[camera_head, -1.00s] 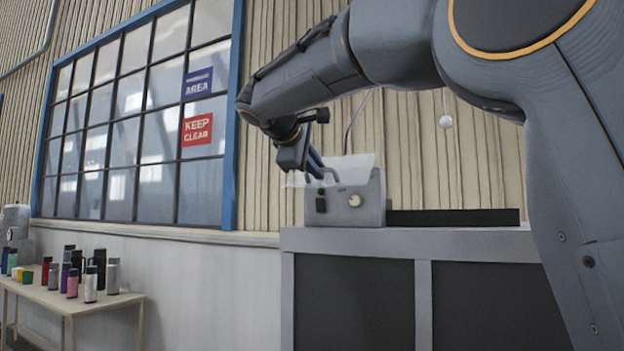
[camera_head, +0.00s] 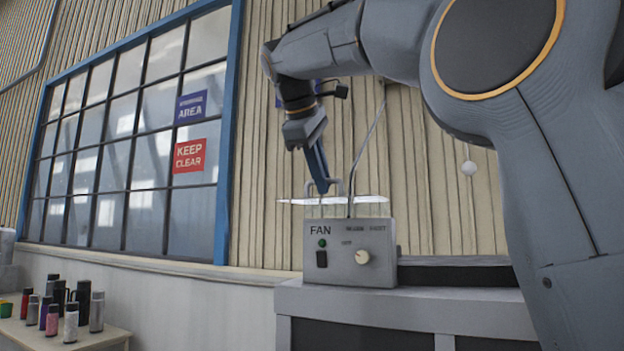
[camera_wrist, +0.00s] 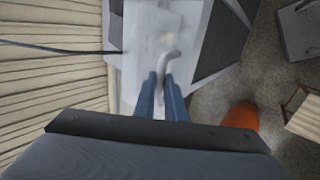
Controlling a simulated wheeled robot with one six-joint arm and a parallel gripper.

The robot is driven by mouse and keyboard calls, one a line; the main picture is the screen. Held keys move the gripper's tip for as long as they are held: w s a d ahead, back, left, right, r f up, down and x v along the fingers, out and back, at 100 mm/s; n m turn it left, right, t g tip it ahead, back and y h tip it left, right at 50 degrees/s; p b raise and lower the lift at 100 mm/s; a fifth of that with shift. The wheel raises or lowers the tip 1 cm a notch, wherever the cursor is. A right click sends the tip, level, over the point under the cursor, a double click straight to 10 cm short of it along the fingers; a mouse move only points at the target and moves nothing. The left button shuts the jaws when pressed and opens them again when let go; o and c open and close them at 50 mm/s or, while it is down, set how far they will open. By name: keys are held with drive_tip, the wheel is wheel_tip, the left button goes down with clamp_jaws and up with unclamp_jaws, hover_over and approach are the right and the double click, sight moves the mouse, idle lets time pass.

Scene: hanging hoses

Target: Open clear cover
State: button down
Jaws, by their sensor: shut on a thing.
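The clear cover (camera_head: 362,199) is a thin see-through panel, seen nearly edge-on and roughly level above the grey FAN control box (camera_head: 378,236). In the wrist view the cover (camera_wrist: 138,45) spreads out beyond my fingers. My gripper (camera_head: 323,188) points down from above and is shut on the cover's pale bent handle (camera_wrist: 171,62). The box front has a green light, a black switch (camera_head: 322,259) and a pale dial (camera_head: 362,257), all uncovered. Whether the cover touches the box top is hard to tell.
The box stands on a grey cabinet (camera_head: 410,312). A cable (camera_head: 368,140) rises behind it along the ribbed wall. Several bottles stand on a table (camera_head: 95,341) at lower left. The wrist view shows an orange object (camera_wrist: 242,117) near the floor.

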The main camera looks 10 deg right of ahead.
drive_tip(key=shift+w+d, duration=0.2)
drive_tip(key=shift+d, duration=0.05)
drive_tip(key=c, duration=2.2)
unclamp_jaws()
drive_tip(key=o, duration=0.4)
drive_tip(key=shift+w+d, duration=0.15)
drive_tip(key=shift+d, duration=0.05)
drive_tip(key=shift+s+a+r, duration=0.35)
drive_tip(key=shift+a+r, duration=0.05)
drive_tip(key=shift+r, duration=0.1)
drive_tip(key=v, duration=0.6)
drive_tip(key=shift+s+r, duration=0.1)
drive_tip(key=shift+r, duration=0.25)
